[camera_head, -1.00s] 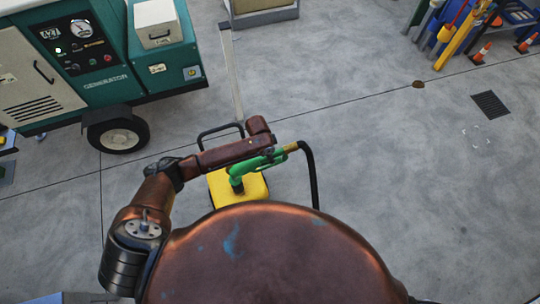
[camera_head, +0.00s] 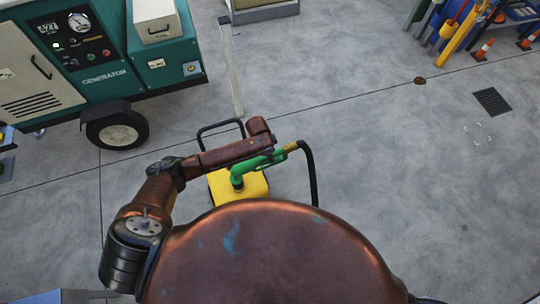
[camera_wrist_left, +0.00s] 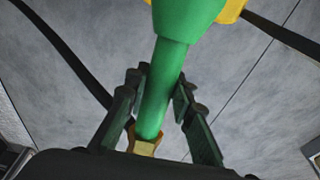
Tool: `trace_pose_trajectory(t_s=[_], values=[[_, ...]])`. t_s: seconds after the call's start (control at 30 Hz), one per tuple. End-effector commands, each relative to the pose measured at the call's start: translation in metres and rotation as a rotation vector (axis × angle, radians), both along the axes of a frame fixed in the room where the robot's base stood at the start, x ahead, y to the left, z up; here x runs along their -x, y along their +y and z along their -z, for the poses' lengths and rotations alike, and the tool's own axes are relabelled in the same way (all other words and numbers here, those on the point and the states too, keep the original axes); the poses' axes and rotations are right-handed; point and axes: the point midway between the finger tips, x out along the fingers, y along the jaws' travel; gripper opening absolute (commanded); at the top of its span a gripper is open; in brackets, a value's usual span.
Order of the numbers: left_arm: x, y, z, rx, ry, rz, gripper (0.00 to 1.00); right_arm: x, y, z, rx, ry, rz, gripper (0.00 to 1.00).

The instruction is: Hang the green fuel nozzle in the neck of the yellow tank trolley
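The green fuel nozzle (camera_head: 257,165) is over the yellow tank trolley (camera_head: 256,187) in the head view, with its bent front end pointing down at the dark neck (camera_head: 238,189). I cannot tell how deep the spout sits. My left gripper (camera_wrist_left: 160,85) has its fingers close on both sides of the nozzle's green body (camera_wrist_left: 165,75), shut on it. In the head view my left arm largely hides this gripper. A yellow part of the trolley (camera_wrist_left: 232,10) shows at the top of the left wrist view. My right gripper is not in view.
A black hose (camera_head: 311,175) hangs from the nozzle's brass rear end. The trolley's black handle (camera_head: 220,125) rises behind the tank. A teal generator (camera_head: 110,70) with a wheel (camera_head: 117,130) stands at the upper left. The floor to the right is clear as far as a drain grate (camera_head: 492,102).

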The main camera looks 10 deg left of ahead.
Motion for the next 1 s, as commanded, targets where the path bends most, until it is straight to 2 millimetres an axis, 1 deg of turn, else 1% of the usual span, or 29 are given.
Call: trace_pose_trajectory(t_s=[0.03, 0.27, 0.47, 0.53, 0.63, 0.77, 1.0], values=[[-0.001, 0.0, -0.001, 0.001, -0.002, 0.001, 0.26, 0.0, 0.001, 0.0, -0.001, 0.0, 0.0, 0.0], [-0.001, 0.0, -0.001, 0.0, -0.001, 0.0, 0.41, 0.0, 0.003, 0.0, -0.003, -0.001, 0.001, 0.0], [0.0, 0.0, 0.0, 0.0, 0.0, 0.0, 0.42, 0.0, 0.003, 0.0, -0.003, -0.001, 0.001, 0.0], [0.001, 0.001, 0.0, 0.0, 0.002, -0.001, 0.42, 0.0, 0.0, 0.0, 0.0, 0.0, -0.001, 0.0], [0.001, 0.002, -0.005, 0.0, 0.0, 0.0, 0.42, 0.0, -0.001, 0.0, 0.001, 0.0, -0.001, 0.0], [0.002, 0.004, -0.024, 0.001, -0.002, 0.001, 0.42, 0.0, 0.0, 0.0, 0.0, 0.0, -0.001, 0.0], [0.007, 0.012, -0.074, 0.001, -0.004, 0.002, 0.42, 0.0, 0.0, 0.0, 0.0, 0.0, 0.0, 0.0]])
